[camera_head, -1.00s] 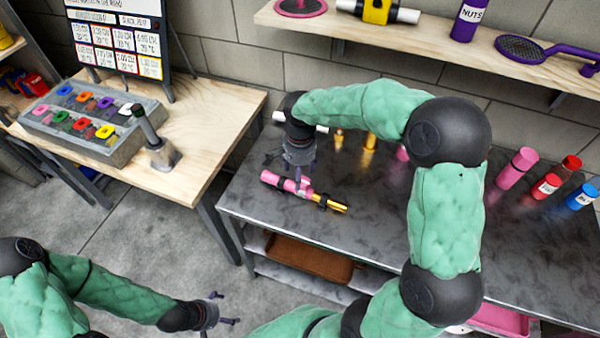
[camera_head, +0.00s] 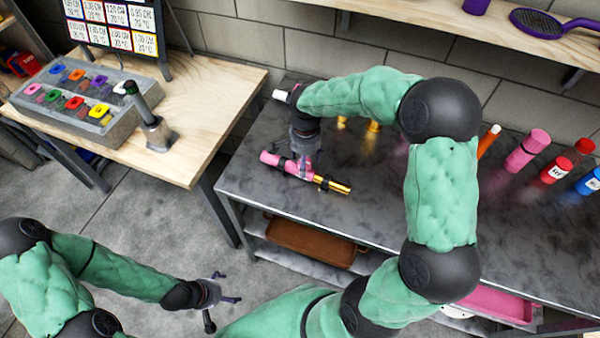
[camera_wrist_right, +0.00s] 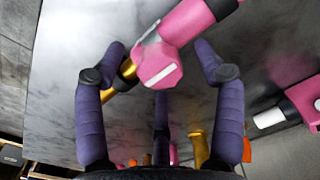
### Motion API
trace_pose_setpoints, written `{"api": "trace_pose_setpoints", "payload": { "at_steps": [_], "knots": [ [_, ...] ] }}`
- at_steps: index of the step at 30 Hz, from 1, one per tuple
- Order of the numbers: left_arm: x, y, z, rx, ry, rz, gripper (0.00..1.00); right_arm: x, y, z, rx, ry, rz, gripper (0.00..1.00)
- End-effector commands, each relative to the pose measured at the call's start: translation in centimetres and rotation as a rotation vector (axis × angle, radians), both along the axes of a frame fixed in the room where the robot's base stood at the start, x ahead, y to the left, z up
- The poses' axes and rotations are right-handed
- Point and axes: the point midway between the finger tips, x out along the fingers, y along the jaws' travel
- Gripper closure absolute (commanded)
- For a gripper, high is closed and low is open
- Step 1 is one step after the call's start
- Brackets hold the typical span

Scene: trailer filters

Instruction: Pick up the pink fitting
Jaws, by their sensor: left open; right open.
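The pink fitting (camera_head: 288,164) lies on the dark grey bench (camera_head: 380,195), with a gold piece (camera_head: 333,184) at its right end and a black band between them. My right gripper (camera_head: 305,160) points down right over it, hiding part of it. In the right wrist view the fitting (camera_wrist_right: 185,25) runs diagonally, and a pink branch with a flat end faces the camera between the open purple fingers (camera_wrist_right: 160,75). I cannot tell whether any finger touches it. My left gripper (camera_head: 214,300) is open and empty, over the floor at the lower left.
A wooden table (camera_head: 205,100) with a button panel (camera_head: 75,95) stands at the left. Pink, red and blue bottles (camera_head: 527,150) stand at the bench's right. A shelf (camera_head: 440,15) runs above. Another pink part (camera_wrist_right: 292,100) shows at right in the wrist view.

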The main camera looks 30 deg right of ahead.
Motion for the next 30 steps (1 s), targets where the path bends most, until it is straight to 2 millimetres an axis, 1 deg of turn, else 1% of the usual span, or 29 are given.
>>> {"api": "trace_pose_setpoints", "payload": {
  "at_steps": [1, 3, 10, 11, 12, 14, 15, 17, 18, 26, 30],
  "knots": [
    [0.00, 0.00, -0.51, 0.000, 0.000, 0.000, 0.10, -0.06, 0.03, -1.03, 0.000, 0.002, 0.000, 0.30],
    [0.01, 0.00, -0.69, 0.000, 0.000, 0.000, 0.10, -0.03, 0.02, -1.61, -0.001, 0.002, 0.000, 0.30],
    [0.01, 0.00, -0.60, 0.000, 0.000, 0.000, 0.10, 0.01, 0.02, -1.69, -0.001, 0.000, 0.000, 0.30],
    [0.01, 0.00, -0.60, 0.000, 0.000, 0.000, 0.10, 0.01, 0.03, -1.69, 0.000, 0.000, 0.001, 0.33],
    [0.01, 0.00, -0.60, 0.000, 0.000, 0.000, 0.10, 0.01, 0.03, -1.69, 0.000, 0.000, 0.001, 0.44],
    [0.01, 0.00, -0.60, 0.000, 0.000, 0.000, 0.10, 0.01, 0.03, -1.68, 0.000, 0.000, 0.001, 0.61],
    [0.01, 0.00, -0.60, 0.000, 0.000, 0.000, 0.10, 0.00, 0.02, -1.68, 0.000, 0.000, 0.001, 0.73],
    [0.01, 0.00, -0.60, 0.000, 0.000, 0.000, 0.10, 0.00, 0.03, -1.69, 0.000, 0.000, 0.001, 0.90],
    [0.01, 0.00, -0.60, 0.000, 0.000, 0.000, 0.10, 0.00, 0.03, -1.69, 0.000, 0.000, 0.001, 1.00],
    [0.01, 0.00, -0.60, 0.000, 0.000, 0.000, 0.10, 0.02, 0.03, -1.66, 0.000, -0.001, 0.001, 1.00],
    [0.00, 0.00, -0.47, 0.000, 0.000, 0.000, 0.10, 0.03, 0.03, -1.28, -0.001, -0.001, 0.000, 1.00]
  ]
}}
